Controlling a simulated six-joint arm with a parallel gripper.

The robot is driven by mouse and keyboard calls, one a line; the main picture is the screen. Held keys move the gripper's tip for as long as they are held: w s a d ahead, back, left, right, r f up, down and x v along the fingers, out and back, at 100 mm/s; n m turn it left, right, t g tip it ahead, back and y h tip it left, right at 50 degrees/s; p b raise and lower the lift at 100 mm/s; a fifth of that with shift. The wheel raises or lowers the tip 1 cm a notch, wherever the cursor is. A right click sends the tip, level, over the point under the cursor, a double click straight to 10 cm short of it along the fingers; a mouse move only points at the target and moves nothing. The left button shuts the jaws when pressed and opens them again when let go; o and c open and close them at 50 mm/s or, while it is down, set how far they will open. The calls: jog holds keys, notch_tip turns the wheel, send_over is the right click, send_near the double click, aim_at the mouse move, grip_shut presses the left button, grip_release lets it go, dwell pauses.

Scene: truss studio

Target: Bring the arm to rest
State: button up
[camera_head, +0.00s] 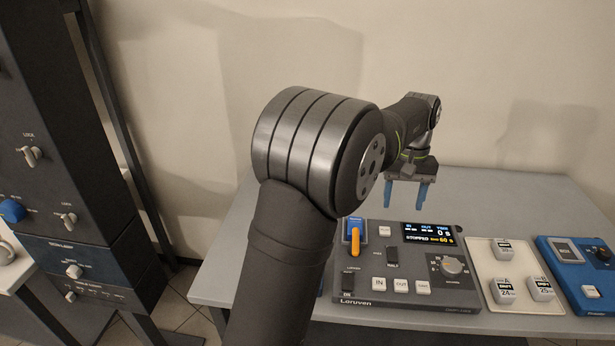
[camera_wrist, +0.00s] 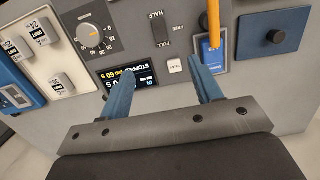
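My arm rises in the middle of the head view and bends over toward the table. My gripper (camera_head: 405,195) hangs above the back edge of the grey control panel (camera_head: 400,303), with its two blue fingers pointing down and apart. In the wrist view my gripper (camera_wrist: 165,88) is open, with nothing between the fingers. The panel's screen (camera_head: 429,233) shows "STOPPED" and lies below the fingers. An orange lever (camera_head: 355,241) stands at the panel's left, and in the wrist view the orange lever (camera_wrist: 214,30) is beyond one finger.
A cream tray (camera_head: 522,265) with three small white labelled blocks lies right of the panel. A blue box (camera_head: 575,254) stands farther right. A dark rack (camera_head: 60,160) with switches stands at left. The table's back strip (camera_head: 480,185) is clear.

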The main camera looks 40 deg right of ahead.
jog(key=o, duration=0.7)
jog(key=shift+a+r+t, duration=0.1)
jog(key=shift+a+t, duration=0.05)
jog(key=shift+t, duration=0.15)
jog(key=shift+o, duration=0.6)
jog(key=shift+w+a+r+t+h, duration=0.15)
jog(key=shift+a+t+h, duration=0.1)
jog(key=shift+t+h, duration=0.3)
jog(key=shift+s+a+r+t+h, duration=0.1)
jog(key=shift+a+t+h, duration=0.15)
jog(key=shift+t+h, duration=0.25)
notch_tip(320, 180, down, 8)
jog(key=w+d+t+h, duration=0.1)
jog(key=w+d+h, duration=0.1)
jog(key=shift+w+f, duration=0.15)
jog(key=shift+w, duration=0.2)
jog(key=shift+t, duration=0.25)
jog(key=v, duration=1)
jog(key=shift+c, duration=0.2)
